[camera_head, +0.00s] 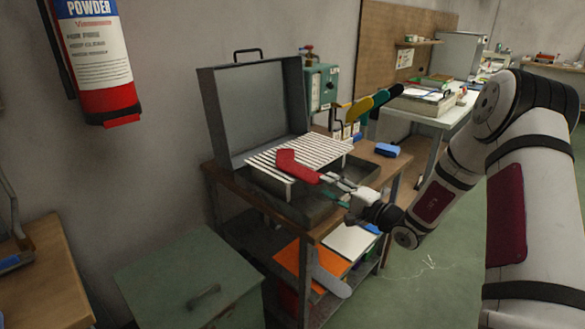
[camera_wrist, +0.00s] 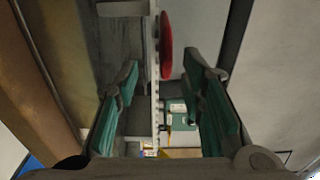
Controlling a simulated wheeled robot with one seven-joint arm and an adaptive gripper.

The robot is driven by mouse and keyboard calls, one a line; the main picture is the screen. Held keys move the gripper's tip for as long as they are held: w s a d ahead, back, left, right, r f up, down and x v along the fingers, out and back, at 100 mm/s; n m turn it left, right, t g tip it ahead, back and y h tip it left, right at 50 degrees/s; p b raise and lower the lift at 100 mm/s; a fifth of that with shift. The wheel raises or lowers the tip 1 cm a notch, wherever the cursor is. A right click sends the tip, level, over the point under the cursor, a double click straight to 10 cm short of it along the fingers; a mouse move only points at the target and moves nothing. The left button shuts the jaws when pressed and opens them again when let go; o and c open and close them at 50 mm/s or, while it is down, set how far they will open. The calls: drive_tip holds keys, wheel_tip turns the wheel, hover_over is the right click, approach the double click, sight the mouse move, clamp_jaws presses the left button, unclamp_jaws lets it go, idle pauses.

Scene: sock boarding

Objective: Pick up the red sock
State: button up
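The red sock (camera_head: 296,166) lies flat on the white slatted rack (camera_head: 318,150), near its front edge. In the wrist view the sock (camera_wrist: 165,45) shows edge-on as a thin red shape beside the white edge of the rack (camera_wrist: 155,70). My gripper (camera_head: 331,184) is at the sock's right end in the head view. In the wrist view my gripper (camera_wrist: 161,68) is open, with a green-padded finger on each side and the sock's edge in line with the gap. Neither finger visibly touches the sock.
The rack sits in an open grey metal case (camera_head: 252,110) with its lid up, on a wooden-topped bench (camera_head: 365,150). Green, yellow and black sock-shaped pieces (camera_head: 362,106) stand behind it. A blue item (camera_head: 387,150) lies at the bench's right. A green cabinet (camera_head: 190,275) stands in front.

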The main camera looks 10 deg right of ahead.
sight(313, 174)
drive_tip(key=shift+x, duration=1.1)
drive_tip(key=x, duration=0.5)
drive_tip(key=shift+d+r, duration=0.15)
drive_tip(key=shift+r, duration=0.15)
clamp_jaws()
